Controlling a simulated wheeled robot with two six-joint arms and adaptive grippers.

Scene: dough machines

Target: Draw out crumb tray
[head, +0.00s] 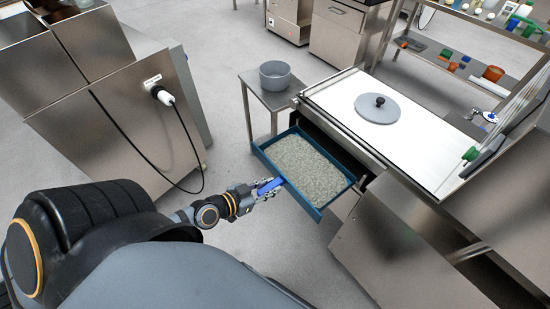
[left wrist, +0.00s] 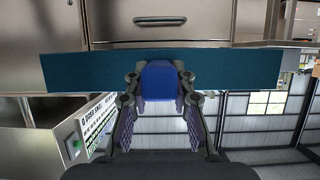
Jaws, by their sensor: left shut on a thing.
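The crumb tray (head: 318,208) is a teal, shallow tray filled with pale crumbs. In the head view it sticks out well from a dark slot under the machine's white top. My left gripper (head: 268,188) is at the tray's front, shut on its blue handle (head: 267,185). In the left wrist view the teal tray front (left wrist: 85,72) spans the picture. The blue handle (left wrist: 160,80) sits between the fingers of my left gripper (left wrist: 160,92). The tray's rear end is hidden under the machine. My right gripper is not in view.
The machine (head: 420,145) has a white top with a grey round lid (head: 377,108). A side table (head: 262,88) with a grey pot (head: 275,75) stands behind the tray. A steel cabinet with a cable (head: 120,110) stands at left. Grey floor (head: 225,80) lies open between them.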

